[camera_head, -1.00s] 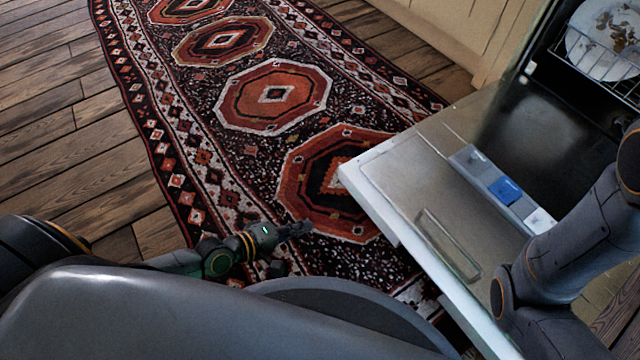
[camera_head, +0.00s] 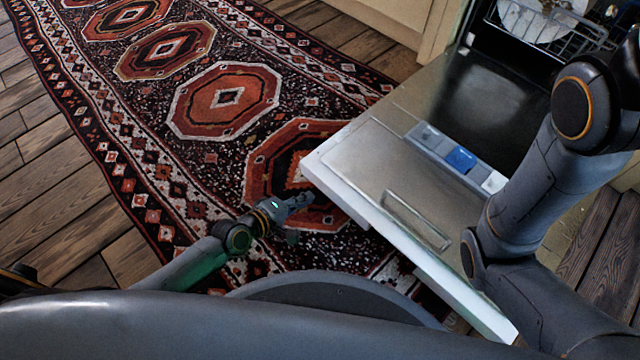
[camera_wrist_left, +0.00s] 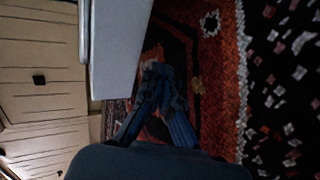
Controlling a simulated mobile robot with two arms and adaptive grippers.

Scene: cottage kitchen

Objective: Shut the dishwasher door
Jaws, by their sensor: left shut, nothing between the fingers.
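The dishwasher door (camera_head: 365,160) is folded down open, its inner face up, with a detergent compartment and a blue tab on it. Its white edge (camera_head: 400,250) faces me. My left gripper (camera_head: 302,201) is shut and empty, over the rug just left of the door's near left corner and apart from it. In the left wrist view the gripper (camera_wrist_left: 158,75) shows beside the pale door edge (camera_wrist_left: 120,45). My right arm (camera_head: 540,190) reaches over the right part of the door toward the dishwasher; its gripper is out of the picture.
The dishwasher's opening shows a wire rack (camera_head: 545,35) with a stained plate (camera_head: 535,18) at the upper right. A patterned rug (camera_head: 225,100) covers the floor left of the door. Cream cabinets (camera_head: 385,20) stand behind. Bare wood floor (camera_head: 60,220) lies at the left.

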